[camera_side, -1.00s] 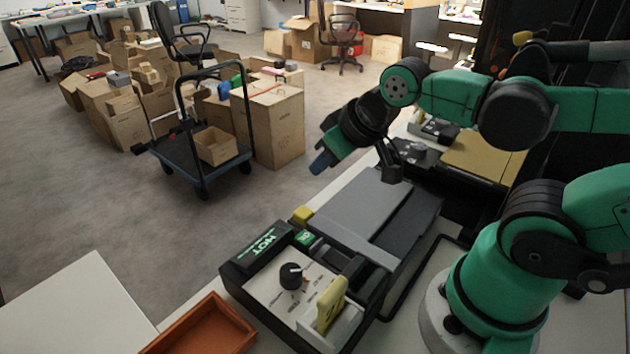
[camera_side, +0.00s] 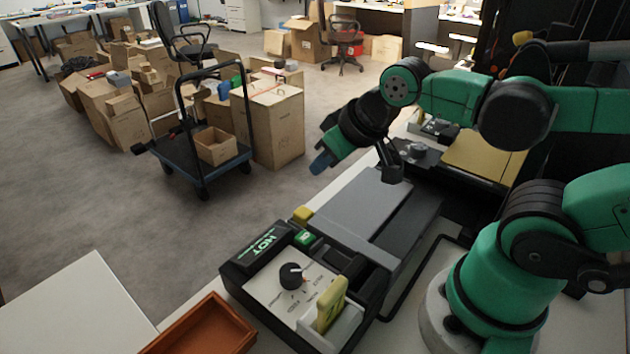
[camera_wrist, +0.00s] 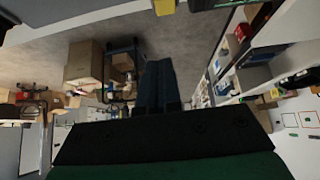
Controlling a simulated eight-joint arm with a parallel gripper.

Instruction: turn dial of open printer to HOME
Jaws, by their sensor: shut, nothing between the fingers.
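A dark printer (camera_side: 240,277) with a grey upper surface stands on the bench in the side view. Its pale front panel carries a black dial (camera_side: 291,276) with a white pointer mark, which seems to point to the upper right. Labels ring the dial, but they are too small to read. My gripper (camera_side: 321,163) hangs beyond the printer, well above and apart from the dial, pointing down to the left. Its blue fingers are shut and empty. They also show in the wrist view (camera_wrist: 158,85). The dial cannot be made out in the wrist view.
A black block marked HOT (camera_side: 265,244), a green button (camera_side: 305,237) and an upright yellow tag (camera_side: 330,303) sit near the dial. An orange tray (camera_side: 205,330) lies left of the printer. Another dark device (camera_side: 418,152) stands behind. A trolley (camera_side: 200,165) and cartons are on the floor.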

